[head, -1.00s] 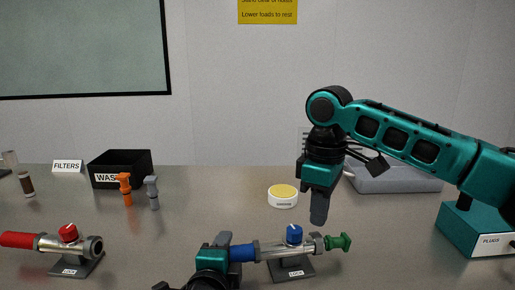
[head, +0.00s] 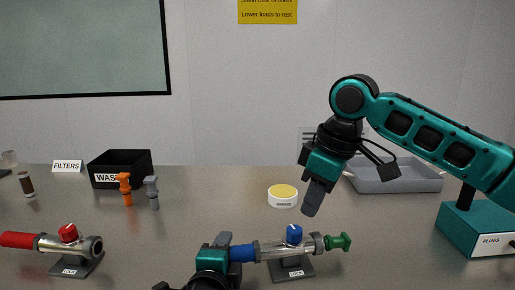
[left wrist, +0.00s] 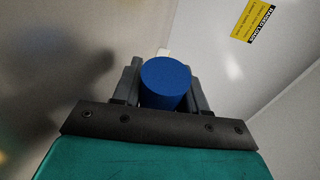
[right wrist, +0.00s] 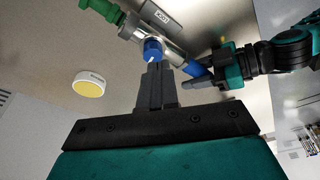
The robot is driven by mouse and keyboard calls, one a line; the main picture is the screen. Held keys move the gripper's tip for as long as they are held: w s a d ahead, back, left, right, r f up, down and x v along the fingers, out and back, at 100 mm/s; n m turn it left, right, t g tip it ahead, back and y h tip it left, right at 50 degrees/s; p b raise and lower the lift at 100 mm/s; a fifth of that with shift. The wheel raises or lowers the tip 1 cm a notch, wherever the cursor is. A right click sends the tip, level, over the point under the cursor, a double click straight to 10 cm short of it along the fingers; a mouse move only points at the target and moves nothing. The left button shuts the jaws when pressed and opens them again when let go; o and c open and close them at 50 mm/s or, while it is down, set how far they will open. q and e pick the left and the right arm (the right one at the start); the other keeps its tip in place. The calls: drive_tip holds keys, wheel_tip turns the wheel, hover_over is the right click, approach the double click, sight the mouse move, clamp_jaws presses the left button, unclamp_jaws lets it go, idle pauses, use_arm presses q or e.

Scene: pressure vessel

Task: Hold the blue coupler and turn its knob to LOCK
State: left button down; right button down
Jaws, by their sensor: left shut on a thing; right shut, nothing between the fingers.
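The blue coupler (head: 272,251) is a clear and metal tube on a dark stand with a LOCK label (head: 295,273). Its blue knob (head: 294,233) sits on top; a green plug (head: 338,242) is at its right end. My left gripper (head: 226,243) is shut on the blue sleeve (head: 242,253) at the left end, also seen end-on in the left wrist view (left wrist: 166,82). My right gripper (head: 311,207) is shut, empty and tilted, above and apart from the knob. The right wrist view shows the knob (right wrist: 153,49) just beyond its fingertips, with a white mark on it.
A similar red coupler (head: 68,245) with a red knob stands at left. Behind are a black waste bin (head: 121,168), orange and grey plugs, a yellow-topped round item (head: 283,195), a grey tray (head: 395,177) and a teal PLUGS box (head: 478,232).

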sight(294, 233)
drive_tip(key=d+x, duration=0.1)
drive_tip(key=x, duration=0.5)
drive_tip(key=shift+s+d+f, duration=0.15)
drive_tip(key=shift+s+f, duration=0.25)
drive_tip(key=shift+f, duration=0.15)
drive_tip(key=shift+f, duration=0.1)
drive_tip(key=shift+w+d, duration=0.1)
drive_tip(key=shift+w, duration=0.1)
drive_tip(key=shift+w+d+r, duration=0.2)
drive_tip(key=shift+w+d, duration=0.1)
drive_tip(key=shift+w, duration=0.1)
drive_tip(key=shift+w+d, duration=0.2)
drive_tip(key=shift+w, duration=0.3)
drive_tip(key=shift+w, duration=0.2)
drive_tip(key=shift+d, duration=0.15)
